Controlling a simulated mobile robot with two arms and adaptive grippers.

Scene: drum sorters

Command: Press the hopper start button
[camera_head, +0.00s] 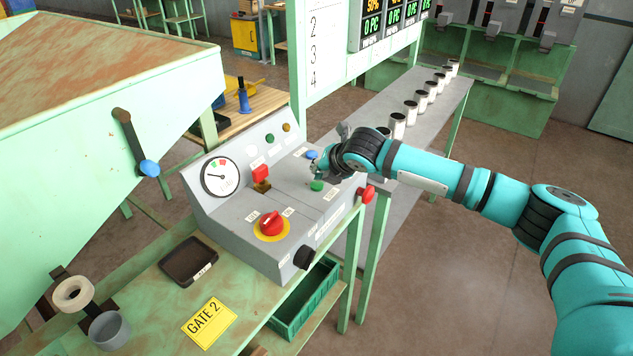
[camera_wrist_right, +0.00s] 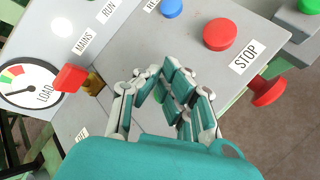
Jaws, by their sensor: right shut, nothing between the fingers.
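The grey control panel (camera_head: 235,215) stands on the green bench. A green button (camera_head: 317,186) sits on its sloping top, close to my right gripper (camera_head: 318,172). In the right wrist view my right gripper (camera_wrist_right: 158,76) is shut and empty, its fingers over the panel top; a bit of green shows between them. I cannot tell whether the fingertips touch the green button. A blue button (camera_head: 312,154) is just beyond the gripper. A red button (camera_wrist_right: 221,34) labelled STOP lies beside it in the wrist view. My left gripper is out of view.
Cans (camera_head: 397,125) line the grey table behind my arm.

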